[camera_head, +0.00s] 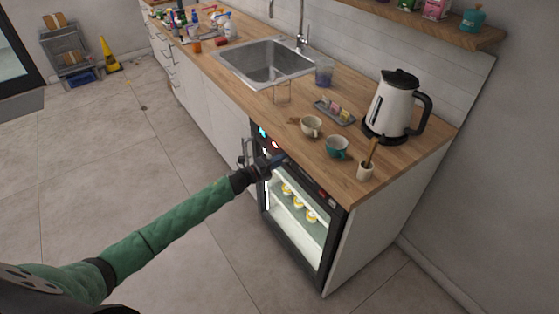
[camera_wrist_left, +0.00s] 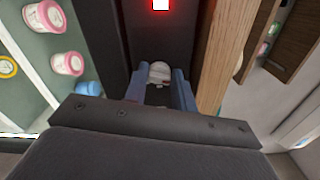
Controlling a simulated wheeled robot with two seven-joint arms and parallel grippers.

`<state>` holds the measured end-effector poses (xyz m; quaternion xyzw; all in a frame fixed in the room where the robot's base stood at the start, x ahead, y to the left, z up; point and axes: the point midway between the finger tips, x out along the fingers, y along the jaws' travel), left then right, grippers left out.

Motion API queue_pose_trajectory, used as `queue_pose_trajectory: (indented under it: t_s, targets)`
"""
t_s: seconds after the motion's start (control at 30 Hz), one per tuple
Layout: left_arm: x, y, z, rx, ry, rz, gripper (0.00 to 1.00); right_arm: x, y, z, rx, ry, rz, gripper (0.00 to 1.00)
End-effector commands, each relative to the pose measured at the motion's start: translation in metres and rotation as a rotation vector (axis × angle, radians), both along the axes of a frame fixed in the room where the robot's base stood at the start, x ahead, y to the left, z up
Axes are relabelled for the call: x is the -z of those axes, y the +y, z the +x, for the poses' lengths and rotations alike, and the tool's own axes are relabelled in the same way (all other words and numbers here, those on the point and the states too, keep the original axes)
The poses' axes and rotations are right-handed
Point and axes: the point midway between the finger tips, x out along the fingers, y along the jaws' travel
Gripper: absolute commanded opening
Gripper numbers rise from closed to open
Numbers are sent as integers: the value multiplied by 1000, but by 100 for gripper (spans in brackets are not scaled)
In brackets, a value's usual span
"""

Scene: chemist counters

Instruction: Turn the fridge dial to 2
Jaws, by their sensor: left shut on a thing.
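The small glass-fronted fridge (camera_head: 279,229) stands under the wooden counter, with a dark control strip along its top edge. My left gripper (camera_head: 276,160) reaches that strip from the left. In the left wrist view the left gripper (camera_wrist_left: 160,88) has its two bluish fingers on either side of a pale round dial (camera_wrist_left: 159,71), shut on it. The dial's markings cannot be read, and the fingers cover its sides. In the head view the dial is hidden behind the gripper. A lit red display (camera_wrist_left: 160,4) sits on the strip near the dial. My right gripper is not in view.
Several jars (camera_head: 299,203) stand on the lit fridge shelves. On the counter above are a white cup (camera_head: 311,126), a teal cup (camera_head: 336,147), a kettle (camera_head: 392,104) and a sink (camera_head: 265,62).

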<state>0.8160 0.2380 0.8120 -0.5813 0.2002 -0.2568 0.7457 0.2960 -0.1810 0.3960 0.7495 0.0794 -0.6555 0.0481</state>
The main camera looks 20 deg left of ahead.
Motion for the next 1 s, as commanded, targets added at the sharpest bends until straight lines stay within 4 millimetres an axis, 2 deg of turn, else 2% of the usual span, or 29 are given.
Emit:
queue_pose_trajectory:
  t_s: [0.4, 1.0]
  targets:
    - [1, 1, 0, -1, 137, -174, 3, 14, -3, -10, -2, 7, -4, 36]
    - [2, 1, 0, -2, 162, -207, 3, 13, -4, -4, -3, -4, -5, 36]
